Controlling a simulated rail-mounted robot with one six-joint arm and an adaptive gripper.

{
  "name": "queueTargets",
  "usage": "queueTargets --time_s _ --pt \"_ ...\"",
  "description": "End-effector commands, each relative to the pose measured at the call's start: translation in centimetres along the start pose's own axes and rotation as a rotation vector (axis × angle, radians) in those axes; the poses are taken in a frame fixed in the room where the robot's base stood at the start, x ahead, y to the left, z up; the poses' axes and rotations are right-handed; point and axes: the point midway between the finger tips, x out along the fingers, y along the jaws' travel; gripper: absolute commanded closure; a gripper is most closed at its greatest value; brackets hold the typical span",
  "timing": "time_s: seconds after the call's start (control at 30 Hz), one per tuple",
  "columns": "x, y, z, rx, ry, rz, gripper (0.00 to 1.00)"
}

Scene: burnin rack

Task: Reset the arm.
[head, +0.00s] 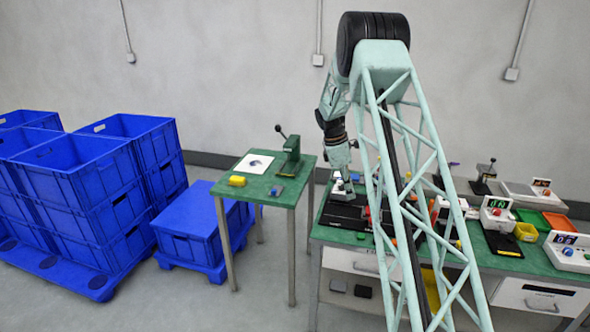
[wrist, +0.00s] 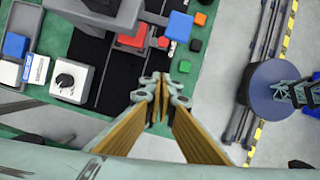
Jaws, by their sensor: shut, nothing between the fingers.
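My gripper (head: 342,172) hangs over the left part of the long green workbench (head: 334,234) in the head view. In the wrist view my gripper (wrist: 160,92) shows its two tan-padded fingers with the tips together and nothing between them. My pale green lattice arm crosses the middle of the head view and hides part of the bench. Below the gripper in the wrist view lie a black board (wrist: 119,90), a red block (wrist: 133,38) and a white box with a black knob (wrist: 71,81).
Stacked blue crates (head: 90,185) stand at the left. Floor between the tables is clear.

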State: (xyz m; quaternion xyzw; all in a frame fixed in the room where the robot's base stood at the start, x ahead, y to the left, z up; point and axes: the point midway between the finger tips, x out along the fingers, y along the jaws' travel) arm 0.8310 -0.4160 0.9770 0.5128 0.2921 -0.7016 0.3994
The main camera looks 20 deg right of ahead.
Motion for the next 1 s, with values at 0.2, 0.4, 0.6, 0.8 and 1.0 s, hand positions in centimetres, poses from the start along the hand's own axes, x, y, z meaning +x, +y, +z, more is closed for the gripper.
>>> queueTargets --time_s 0.2,0.4,0.6,0.8,1.0 --pt "-0.2 -0.1 0.0 0.002 0.001 0.001 1.00" --pt "-1.6 -0.6 -0.2 0.019 0.007 0.008 1.00" --pt "-4.9 -2.1 -0.4 0.059 0.020 0.022 1.00" --pt "-8.9 -4.4 -0.8 0.110 0.039 0.038 1.00" --pt "-12.7 -6.9 -1.0 0.163 0.060 0.053 1.00"
